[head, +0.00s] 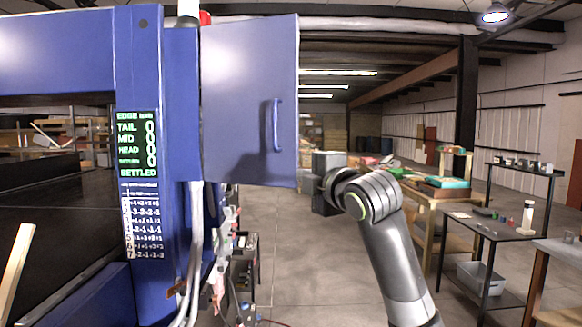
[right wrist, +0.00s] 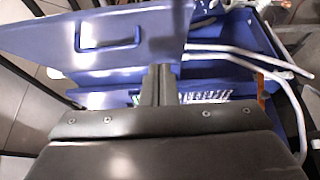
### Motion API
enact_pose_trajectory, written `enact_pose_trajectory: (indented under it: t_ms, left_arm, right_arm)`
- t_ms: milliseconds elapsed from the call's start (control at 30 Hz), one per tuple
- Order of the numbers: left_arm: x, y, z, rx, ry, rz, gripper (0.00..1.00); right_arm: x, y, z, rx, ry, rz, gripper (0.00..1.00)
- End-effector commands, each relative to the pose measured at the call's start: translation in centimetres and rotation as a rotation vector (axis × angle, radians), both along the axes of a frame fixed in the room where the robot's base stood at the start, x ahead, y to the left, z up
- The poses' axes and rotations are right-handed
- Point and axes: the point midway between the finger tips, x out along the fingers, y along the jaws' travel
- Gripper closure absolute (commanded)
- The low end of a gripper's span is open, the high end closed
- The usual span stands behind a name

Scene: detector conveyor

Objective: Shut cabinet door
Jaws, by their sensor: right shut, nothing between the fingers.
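The blue cabinet door (head: 245,105) stands swung open at the right side of the blue cabinet (head: 140,60), its handle (head: 277,125) near the free edge. In the right wrist view, the door (right wrist: 150,50) and its handle (right wrist: 108,31) lie ahead and to the upper left. My right gripper (right wrist: 158,72) is shut and empty, with its fingertips close to the door's lower edge in that view; I cannot tell whether they touch. In the head view my right arm reaches up beside the door's free edge, and its fingers are not clearly seen. My left gripper is out of view.
Pale hoses (head: 194,250) run down below the door, also crossing the right wrist view (right wrist: 250,60). A dark cart (head: 243,265) stands under the door. Workbenches (head: 440,190) and a dark table (head: 490,228) stand to the right. The floor between is clear.

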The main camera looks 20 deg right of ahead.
Motion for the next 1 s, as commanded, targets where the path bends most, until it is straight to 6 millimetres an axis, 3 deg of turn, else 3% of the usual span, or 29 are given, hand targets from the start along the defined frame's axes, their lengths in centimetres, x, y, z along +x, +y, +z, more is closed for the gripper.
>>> enact_pose_trajectory:
  t_ms: [500, 733, 1000]
  left_arm:
    - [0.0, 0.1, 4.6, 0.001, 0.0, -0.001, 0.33]
    - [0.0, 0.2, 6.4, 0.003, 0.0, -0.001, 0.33]
    - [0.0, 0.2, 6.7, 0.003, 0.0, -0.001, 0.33]
  right_arm:
    - [8.7, 1.5, 0.2, 0.004, 0.006, 0.0, 1.0]
    - [10.9, -0.4, 0.2, 0.002, 0.004, -0.002, 1.0]
    - [11.7, -0.9, -0.1, 0.003, 0.001, 0.0, 1.0]
